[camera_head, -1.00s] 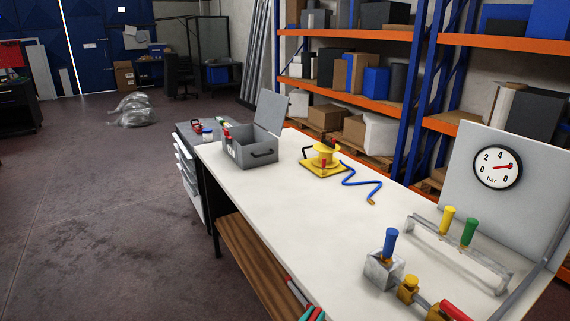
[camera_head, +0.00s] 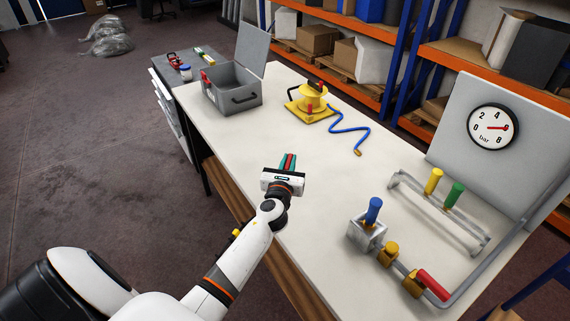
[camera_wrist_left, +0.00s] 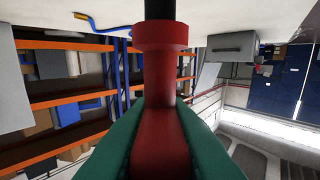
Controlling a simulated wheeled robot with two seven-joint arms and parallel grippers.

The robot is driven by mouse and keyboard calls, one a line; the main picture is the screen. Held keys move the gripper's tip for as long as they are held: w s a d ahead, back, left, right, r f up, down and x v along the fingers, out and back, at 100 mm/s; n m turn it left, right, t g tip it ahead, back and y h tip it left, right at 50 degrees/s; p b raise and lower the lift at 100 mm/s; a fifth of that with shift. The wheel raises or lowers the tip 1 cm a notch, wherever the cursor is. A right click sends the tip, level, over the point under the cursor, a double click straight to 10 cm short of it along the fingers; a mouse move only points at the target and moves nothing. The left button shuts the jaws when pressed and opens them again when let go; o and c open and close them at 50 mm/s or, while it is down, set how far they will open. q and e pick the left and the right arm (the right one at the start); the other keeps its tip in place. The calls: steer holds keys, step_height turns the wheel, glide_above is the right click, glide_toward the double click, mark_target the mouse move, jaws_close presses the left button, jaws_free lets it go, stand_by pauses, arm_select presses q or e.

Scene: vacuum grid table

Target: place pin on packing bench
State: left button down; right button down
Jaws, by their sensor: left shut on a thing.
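The red pin (camera_wrist_left: 160,100) has a collar and a black end, which runs out of the top of the left wrist view. My left gripper (camera_head: 287,162) is shut on it, with green fingers on both sides of its shaft. In the head view a red strip of the pin (camera_head: 289,163) shows between the fingers, over the near left part of a white-topped bench (camera_head: 225,130). I cannot tell whether the pin touches the top. A grey-topped unit (camera_head: 178,90) stands at the bench's far left end. My right gripper is not in view.
An open grey box (camera_head: 236,98) and a yellow device (camera_head: 312,100) with a blue hose (camera_head: 350,130) stand at the back. Valves with coloured handles (camera_head: 372,210) and a gauge panel (camera_head: 493,126) are at the right. White surface around the gripper is clear.

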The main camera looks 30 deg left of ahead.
arm_select(q)
step_height(320, 180, down, 5)
steer(key=b, duration=0.2)
steer(key=shift+w+b, duration=0.1)
steer(key=shift+b, duration=0.2)
steer(key=shift+f, duration=0.2)
steer(key=c, duration=1.4)
jaws_free()
steer(key=shift+o, duration=0.2)
steer(key=shift+r, duration=0.1)
